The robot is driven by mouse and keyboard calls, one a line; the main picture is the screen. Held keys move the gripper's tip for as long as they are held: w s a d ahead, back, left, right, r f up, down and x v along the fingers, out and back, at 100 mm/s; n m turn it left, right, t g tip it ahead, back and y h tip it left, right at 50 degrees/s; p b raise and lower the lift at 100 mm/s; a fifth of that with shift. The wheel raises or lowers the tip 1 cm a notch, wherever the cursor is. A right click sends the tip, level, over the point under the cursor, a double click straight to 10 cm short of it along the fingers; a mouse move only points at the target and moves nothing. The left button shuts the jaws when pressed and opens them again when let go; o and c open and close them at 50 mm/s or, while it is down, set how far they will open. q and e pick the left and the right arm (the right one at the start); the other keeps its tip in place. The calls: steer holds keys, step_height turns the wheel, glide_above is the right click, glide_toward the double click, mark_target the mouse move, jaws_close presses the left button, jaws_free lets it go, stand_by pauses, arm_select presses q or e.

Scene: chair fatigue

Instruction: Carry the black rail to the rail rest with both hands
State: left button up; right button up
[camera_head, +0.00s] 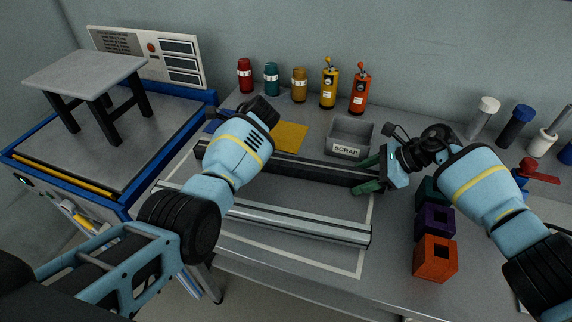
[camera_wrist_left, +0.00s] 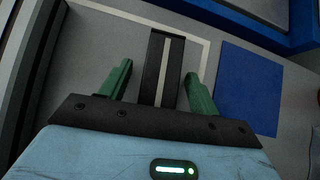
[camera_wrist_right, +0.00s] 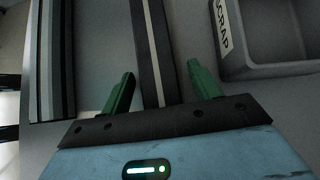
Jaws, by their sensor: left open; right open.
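The black rail (camera_head: 300,169) lies on the grey bench, with a pale stripe along its top. My right gripper (camera_head: 366,174) is open at the rail's right end. In the right wrist view the rail (camera_wrist_right: 152,50) runs between its green fingers (camera_wrist_right: 161,88), with gaps on both sides. In the head view my left arm hides its own fingers and part of the rail. In the left wrist view the left gripper (camera_wrist_left: 159,86) is open, with the rail's end (camera_wrist_left: 164,60) between its fingers and gaps on both sides. I cannot tell which thing is the rail rest.
A silver rail (camera_head: 290,220) lies nearer on the bench. A grey scrap bin (camera_head: 348,132) and a yellow mat (camera_head: 291,137) are behind the black rail. Green, purple and orange blocks (camera_head: 435,256) stand right. A blue-framed machine (camera_head: 110,150) stands left, with a small table on it.

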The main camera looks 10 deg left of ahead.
arm_select(q)
jaws_close()
arm_select(e)
jaws_close()
